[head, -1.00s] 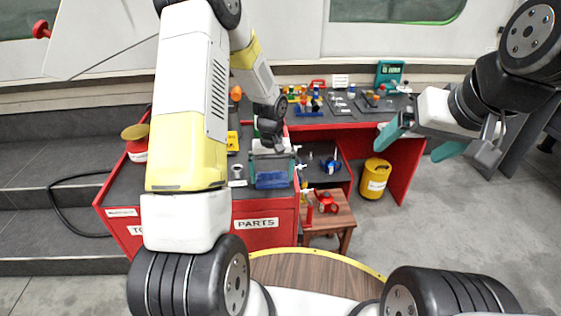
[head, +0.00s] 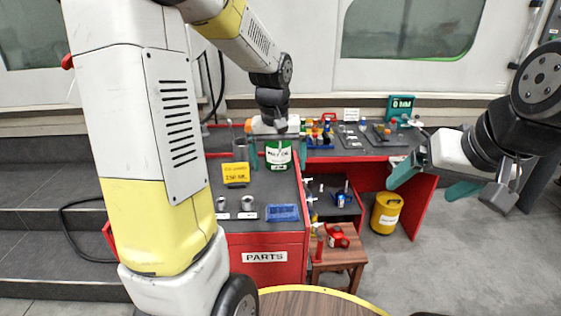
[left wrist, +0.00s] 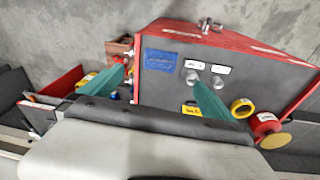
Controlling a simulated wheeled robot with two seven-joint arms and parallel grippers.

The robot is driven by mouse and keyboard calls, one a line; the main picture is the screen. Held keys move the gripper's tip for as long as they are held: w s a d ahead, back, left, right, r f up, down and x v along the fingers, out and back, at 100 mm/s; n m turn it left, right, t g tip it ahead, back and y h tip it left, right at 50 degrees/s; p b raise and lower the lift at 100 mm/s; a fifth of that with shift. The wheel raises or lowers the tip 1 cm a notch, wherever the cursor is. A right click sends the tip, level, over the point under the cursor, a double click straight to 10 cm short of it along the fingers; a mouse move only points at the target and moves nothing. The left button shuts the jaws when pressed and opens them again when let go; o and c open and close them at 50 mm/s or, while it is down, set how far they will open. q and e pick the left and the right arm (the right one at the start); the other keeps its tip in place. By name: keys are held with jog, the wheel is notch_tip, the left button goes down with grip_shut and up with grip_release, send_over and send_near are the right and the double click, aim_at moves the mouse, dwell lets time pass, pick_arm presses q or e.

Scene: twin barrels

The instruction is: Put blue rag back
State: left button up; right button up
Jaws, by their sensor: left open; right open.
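The blue rag (head: 282,212) lies flat on the dark top of the red parts cart (head: 262,258), near its front right corner. It also shows in the left wrist view (left wrist: 160,61), with nothing holding it. My left gripper (head: 277,154) is open, with its teal fingers apart and pointing down. It is above and behind the rag, in front of the green can in the head view. In the left wrist view its fingers (left wrist: 157,90) are spread with the rag beyond them. My right gripper (head: 433,180) is open and empty, in the air at the right.
Two metal rings (head: 248,203) with labels sit left of the rag. A yellow box (head: 236,173) and a green can (head: 278,157) stand farther back. A wooden stool (head: 342,256) with red items and a yellow drum (head: 386,213) stand right of the cart.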

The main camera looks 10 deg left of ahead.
pick_arm(q)
jog(key=s+r+m+t+h, duration=0.1)
jog(key=s+r+t, duration=0.1)
jog(key=s+r, duration=0.3)
jog(key=s+d+r+m+t, duration=0.1)
jog(key=s+r, duration=0.4)
jog(key=s, duration=0.8)
jog(key=shift+d+m+t+h, duration=0.3)
jog(key=shift+m+t+h, duration=0.1)
jog(key=shift+t, duration=0.4)
jog(key=shift+r, duration=0.1)
